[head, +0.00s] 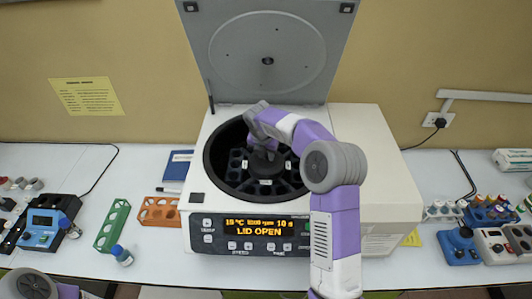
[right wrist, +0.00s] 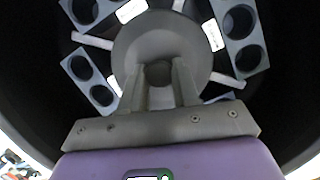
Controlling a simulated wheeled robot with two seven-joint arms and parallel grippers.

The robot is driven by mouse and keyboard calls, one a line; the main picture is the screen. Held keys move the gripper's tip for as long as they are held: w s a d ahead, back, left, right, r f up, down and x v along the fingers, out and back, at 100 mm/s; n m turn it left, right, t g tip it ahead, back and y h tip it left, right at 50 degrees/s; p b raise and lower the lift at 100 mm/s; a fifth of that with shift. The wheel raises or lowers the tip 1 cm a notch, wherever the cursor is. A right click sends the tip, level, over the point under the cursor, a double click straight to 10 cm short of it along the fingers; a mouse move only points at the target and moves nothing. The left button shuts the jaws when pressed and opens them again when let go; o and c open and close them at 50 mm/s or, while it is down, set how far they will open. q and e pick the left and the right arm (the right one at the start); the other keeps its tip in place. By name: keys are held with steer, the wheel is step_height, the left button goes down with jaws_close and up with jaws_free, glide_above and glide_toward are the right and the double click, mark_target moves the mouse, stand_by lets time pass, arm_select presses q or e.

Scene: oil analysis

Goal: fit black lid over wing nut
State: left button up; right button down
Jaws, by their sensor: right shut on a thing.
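The black lid (right wrist: 160,38) is a dark round disc with a small knob (right wrist: 158,73) at its middle. It lies over the centre of the rotor inside the centrifuge bowl, and it also shows in the head view (head: 266,168), partly behind my arm. My right gripper (right wrist: 159,75) reaches down into the bowl, with its fingers shut on the knob. The wing nut does not show; the lid covers the rotor's centre. I cannot tell whether the lid is fully seated. My left gripper is out of view; only part of my left arm shows at the bottom left.
The centrifuge (head: 375,165) stands open, its hinged cover (head: 267,45) raised behind the bowl. Rotor buckets with holes (right wrist: 92,80) surround the lid. Green (head: 112,226) and orange (head: 158,211) racks stand left. Tube racks and small devices (head: 458,246) stand right. The bowl wall surrounds my gripper closely.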

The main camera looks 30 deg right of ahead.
steer(key=shift+p, duration=0.3)
stand_by(0.6)
steer(key=shift+c, duration=1.3)
jaws_free()
steer(key=shift+r+p, duration=1.2)
steer(key=shift+r, duration=2.35)
jaws_close()
